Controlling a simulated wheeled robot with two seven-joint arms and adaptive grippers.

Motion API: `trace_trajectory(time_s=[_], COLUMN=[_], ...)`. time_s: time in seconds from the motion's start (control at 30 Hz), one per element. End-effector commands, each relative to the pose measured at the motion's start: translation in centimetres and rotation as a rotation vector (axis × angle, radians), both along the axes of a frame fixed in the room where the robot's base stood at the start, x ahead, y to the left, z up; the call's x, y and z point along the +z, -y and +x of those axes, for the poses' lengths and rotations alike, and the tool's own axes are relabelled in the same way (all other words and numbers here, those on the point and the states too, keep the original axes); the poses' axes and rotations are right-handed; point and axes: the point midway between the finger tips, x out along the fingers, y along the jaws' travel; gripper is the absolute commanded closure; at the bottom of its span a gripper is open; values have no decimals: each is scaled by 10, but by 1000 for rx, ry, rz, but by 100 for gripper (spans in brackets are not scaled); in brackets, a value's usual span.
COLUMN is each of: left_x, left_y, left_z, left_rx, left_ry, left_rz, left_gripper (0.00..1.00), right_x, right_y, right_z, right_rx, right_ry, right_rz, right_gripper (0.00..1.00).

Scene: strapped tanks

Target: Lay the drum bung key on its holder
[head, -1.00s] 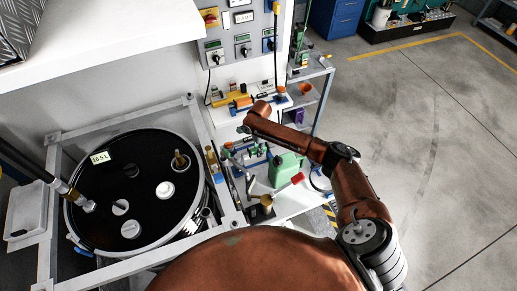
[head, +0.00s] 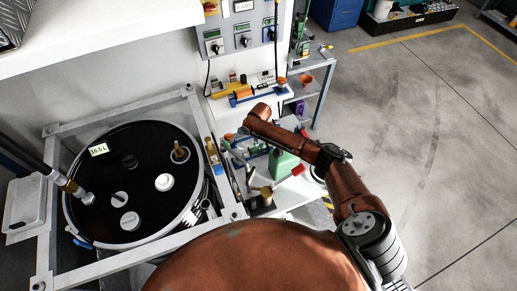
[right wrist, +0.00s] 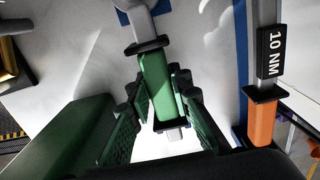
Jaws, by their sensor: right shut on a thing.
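In the right wrist view my right gripper (right wrist: 155,88) is shut on a green-handled metal tool (right wrist: 158,75), which I take to be the drum bung key. Its grey shaft runs away from the fingers over a pale surface. A blue part lies near its far end; I cannot tell whether this is the holder. In the head view my right arm reaches over the bench, and its gripper and the held tool cannot be made out clearly. My left gripper is not in view.
An orange-handled tool marked 10 NM (right wrist: 265,70) stands close right of the held tool. A black-topped drum (head: 140,205) sits in a grey frame at left. A green can (head: 283,166) and a brass-coloured tool (head: 262,192) stand on the bench. Open floor lies right.

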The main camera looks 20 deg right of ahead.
Motion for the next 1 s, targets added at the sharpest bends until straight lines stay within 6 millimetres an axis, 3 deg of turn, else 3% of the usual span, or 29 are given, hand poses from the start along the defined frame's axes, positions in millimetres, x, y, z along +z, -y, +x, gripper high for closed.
trace_trajectory(time_s=[0.1,0.13,0.4,0.77,1.0], left_x=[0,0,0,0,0], left_y=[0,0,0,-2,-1], left_z=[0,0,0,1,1], left_rx=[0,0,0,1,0], left_ry=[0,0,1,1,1], left_rz=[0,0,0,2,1], left_gripper=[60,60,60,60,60], right_x=[1,1,1,4,43], right_y=[0,0,0,0,1], right_z=[1,1,0,0,1], right_rx=[0,0,0,0,1], right_ry=[1,1,1,1,3], right_rz=[0,1,0,1,2], right_gripper=[100,81,62,61,61])
